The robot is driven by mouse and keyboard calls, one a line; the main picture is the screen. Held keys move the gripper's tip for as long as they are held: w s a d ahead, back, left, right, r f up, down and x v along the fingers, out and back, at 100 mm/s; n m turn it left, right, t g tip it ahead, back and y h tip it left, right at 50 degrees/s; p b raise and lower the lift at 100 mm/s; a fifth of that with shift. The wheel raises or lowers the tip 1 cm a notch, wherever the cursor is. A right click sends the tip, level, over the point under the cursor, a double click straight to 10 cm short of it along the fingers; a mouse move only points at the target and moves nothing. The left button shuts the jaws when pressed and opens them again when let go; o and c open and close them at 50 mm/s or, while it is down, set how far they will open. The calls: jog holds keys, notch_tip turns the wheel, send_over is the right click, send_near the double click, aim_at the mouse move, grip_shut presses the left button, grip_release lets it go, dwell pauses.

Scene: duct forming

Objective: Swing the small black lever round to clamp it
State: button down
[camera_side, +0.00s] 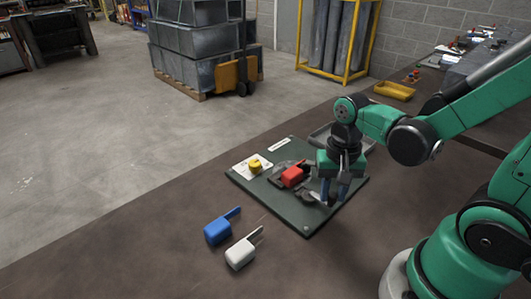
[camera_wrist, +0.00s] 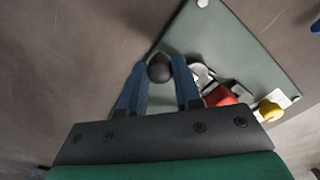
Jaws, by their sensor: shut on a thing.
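My gripper (camera_side: 333,198) is low over the right part of the dark green board, fingers pointing down. In the wrist view its two blue fingers (camera_wrist: 160,76) are shut on the round black knob of the small lever (camera_wrist: 159,68). A pale metal clamp part (camera_wrist: 202,74) lies just right of the fingers there.
The green board (camera_side: 305,222) lies on a brown table. A yellow piece (camera_side: 256,167) sits on a white card at its left. Blue (camera_side: 218,230) and white (camera_side: 240,254) handled pieces lie in front. A grey tray (camera_side: 366,146) is behind my gripper. The table's left front is clear.

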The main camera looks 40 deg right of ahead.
jog(key=shift+a, duration=0.1)
jog(key=m, duration=0.1)
jog(key=a+m, duration=0.1)
jog(key=m, duration=0.2)
jog(key=shift+w+a+m, duration=0.2)
jog(key=shift+a+m, duration=0.1)
jog(key=shift+a, duration=0.1)
jog(key=m, duration=0.1)
jog(key=a+m, duration=0.1)
jog(key=m, duration=0.1)
jog(key=w+m, duration=0.1)
jog(key=shift+w+a+m, duration=0.1)
jog(key=shift+a+m, duration=0.2)
jog(key=shift+a, duration=0.05)
jog(key=m, duration=0.1)
jog(key=w+m, duration=0.1)
jog(key=m, duration=0.1)
jog(key=a+m, duration=0.1)
jog(key=shift+w, duration=0.3)
jog(key=shift+w+a+m, duration=0.1)
jog(key=shift+w+m, duration=0.35)
jog(key=shift+m, duration=0.75)
jog(key=shift+w+a+m, duration=0.1)
jog(key=shift+w+m, duration=0.35)
jog(key=shift+m, duration=0.75)
jog(key=c, duration=0.6)
grip_release()
